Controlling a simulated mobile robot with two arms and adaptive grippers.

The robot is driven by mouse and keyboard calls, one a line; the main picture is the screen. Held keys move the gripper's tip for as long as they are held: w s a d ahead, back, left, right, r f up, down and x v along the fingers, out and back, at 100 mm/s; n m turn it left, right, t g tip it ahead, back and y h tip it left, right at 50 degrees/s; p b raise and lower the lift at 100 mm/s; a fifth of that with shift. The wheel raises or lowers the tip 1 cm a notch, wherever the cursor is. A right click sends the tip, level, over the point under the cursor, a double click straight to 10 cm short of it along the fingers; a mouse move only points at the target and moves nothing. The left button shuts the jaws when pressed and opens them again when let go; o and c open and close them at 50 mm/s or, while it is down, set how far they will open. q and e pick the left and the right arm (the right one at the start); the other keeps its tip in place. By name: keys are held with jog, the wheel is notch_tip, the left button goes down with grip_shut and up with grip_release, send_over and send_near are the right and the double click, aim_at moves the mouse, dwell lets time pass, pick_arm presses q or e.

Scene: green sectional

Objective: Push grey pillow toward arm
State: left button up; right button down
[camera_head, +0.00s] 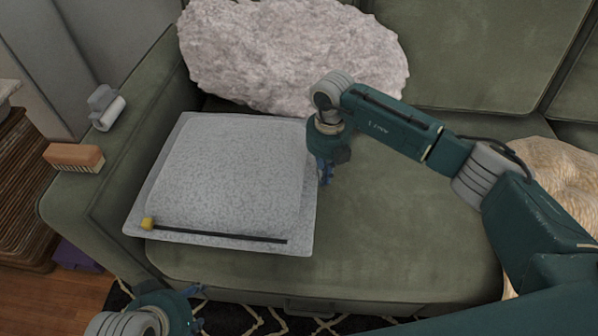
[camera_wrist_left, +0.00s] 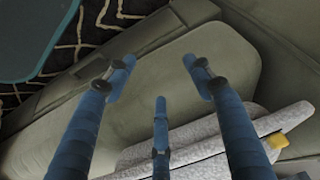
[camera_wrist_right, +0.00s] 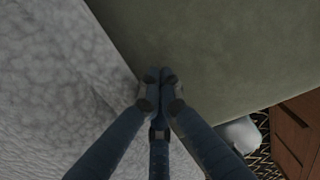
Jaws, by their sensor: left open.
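The grey pillow (camera_head: 230,165) lies flat on the green sofa seat, close to the left sofa arm (camera_head: 70,212). A strip with a yellow end lies along its front edge. It also shows in the left wrist view (camera_wrist_left: 205,150) and fills the left of the right wrist view (camera_wrist_right: 55,95). My right gripper (camera_head: 325,178) is at the pillow's right edge, fingers pointing down and closed together; I cannot tell whether it touches the pillow. My left gripper (camera_head: 200,305) is low in front of the sofa; its fingers (camera_wrist_left: 158,62) are spread and empty.
A fluffy pale pillow (camera_head: 290,55) rests against the backrest behind the grey one. A brush (camera_head: 75,157) and a small grey-white item (camera_head: 105,108) sit on the sofa arm. A cream cushion (camera_head: 560,175) is at the right. Seat right of the grey pillow is clear.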

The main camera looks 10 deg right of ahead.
jog(key=shift+s+d+p, duration=0.2)
jog(key=shift+d+p, duration=0.1)
jog(key=shift+d, duration=0.45)
jog(key=shift+s+d+p, duration=0.15)
jog(key=shift+d+p, duration=0.15)
jog(key=shift+d, duration=0.4)
jog(key=shift+s+d, duration=0.2)
jog(key=shift+d, duration=0.55)
pick_arm(q)
jog(key=shift+s+a+r+g, duration=0.15)
jog(key=shift+s+g, duration=0.1)
jog(key=shift+s, duration=0.4)
jog(key=shift+s+a+r+g, duration=0.15)
jog(key=shift+s+g, duration=0.1)
jog(key=shift+s, duration=0.35)
jog(key=shift+f, duration=0.1)
pick_arm(e)
jog(key=shift+r, duration=0.1)
